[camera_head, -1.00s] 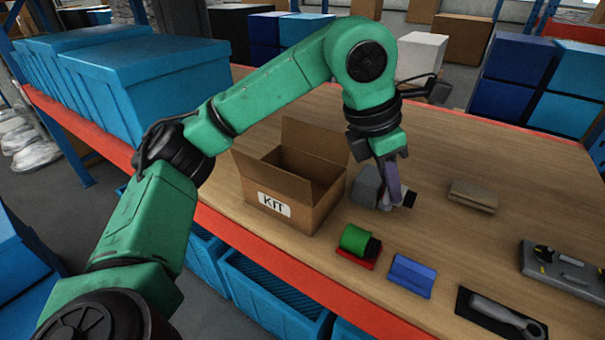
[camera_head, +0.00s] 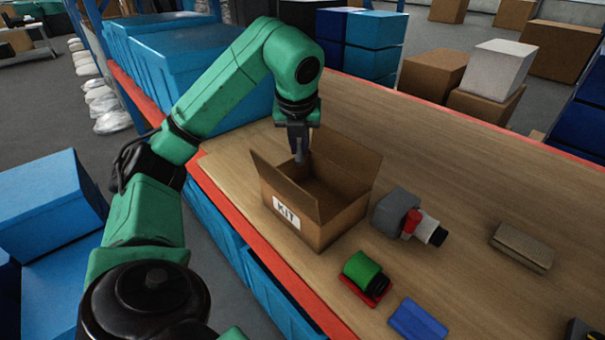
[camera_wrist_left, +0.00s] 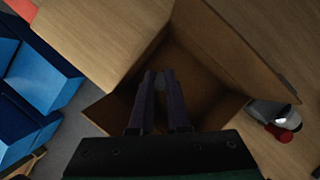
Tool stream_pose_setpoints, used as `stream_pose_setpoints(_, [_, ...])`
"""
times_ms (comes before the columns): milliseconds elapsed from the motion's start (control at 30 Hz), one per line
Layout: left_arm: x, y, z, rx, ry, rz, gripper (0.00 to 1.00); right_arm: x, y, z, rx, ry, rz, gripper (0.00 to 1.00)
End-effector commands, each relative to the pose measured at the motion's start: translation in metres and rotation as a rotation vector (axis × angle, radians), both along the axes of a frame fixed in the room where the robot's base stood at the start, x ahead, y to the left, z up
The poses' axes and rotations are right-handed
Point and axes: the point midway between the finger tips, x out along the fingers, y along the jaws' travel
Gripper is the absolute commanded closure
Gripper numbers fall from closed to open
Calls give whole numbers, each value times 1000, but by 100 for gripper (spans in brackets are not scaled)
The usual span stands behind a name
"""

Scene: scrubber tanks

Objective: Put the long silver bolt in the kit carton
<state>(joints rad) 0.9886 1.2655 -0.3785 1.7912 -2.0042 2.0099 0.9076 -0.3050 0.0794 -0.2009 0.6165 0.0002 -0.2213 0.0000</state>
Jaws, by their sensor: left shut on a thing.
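The kit carton (camera_head: 300,235) is an open brown box labelled KIT, with its flaps up, on the wooden table. My left gripper (camera_head: 300,150) points down over the carton's opening, towards its far left side. It is shut on a small grey-silver piece, apparently the long silver bolt (camera_wrist_left: 160,82), mostly hidden between the fingers. The left wrist view looks down past the fingers into the carton's dark inside (camera_wrist_left: 205,85). Whether the piece touches the carton is not clear.
A grey device (camera_head: 394,208) with a red part and a black-tipped white end stands right of the carton. A green roll on a red base (camera_head: 365,272), a blue block (camera_head: 418,320) and a brown block (camera_head: 522,246) lie nearby. The table behind is clear.

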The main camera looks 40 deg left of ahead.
Motion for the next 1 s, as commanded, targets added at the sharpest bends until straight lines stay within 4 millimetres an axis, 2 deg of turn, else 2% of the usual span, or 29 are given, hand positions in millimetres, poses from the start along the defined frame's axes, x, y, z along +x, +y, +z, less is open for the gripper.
stream_pose_setpoints(33, [0, 0, -31, -1, 5, -1, 100, 0, 0, -23, 0, 0, 0, 50])
stream_pose_setpoints(67, [0, 0, -41, -1, 6, -2, 100, 0, 0, -29, 1, 0, 0, 50])
stream_pose_setpoints(100, [-1, 1, -45, 4, 7, 1, 100, 0, 1, -23, 1, -1, 0, 50])
stream_pose_setpoints(433, [0, 0, -102, 3, 5, -2, 100, 5, 1, -29, 2, -9, -1, 50])
stream_pose_setpoints(500, [0, 0, -108, 1, 2, -2, 100, 5, 1, -30, 2, -9, -1, 50])
stream_pose_setpoints(800, [1, -1, -111, -1, 0, -4, 100, 6, 1, -33, 1, -10, -1, 50])
stream_pose_setpoints(833, [1, -1, -110, -1, 0, -4, 78, 6, 1, -32, 1, -11, -1, 50])
stream_pose_setpoints(900, [0, -1, -110, -1, 0, -4, 55, 6, 1, -31, 1, -11, -1, 50])
stream_pose_setpoints(1000, [1, -1, -110, -1, 0, -4, 55, 6, 0, -31, 1, -11, -1, 50])
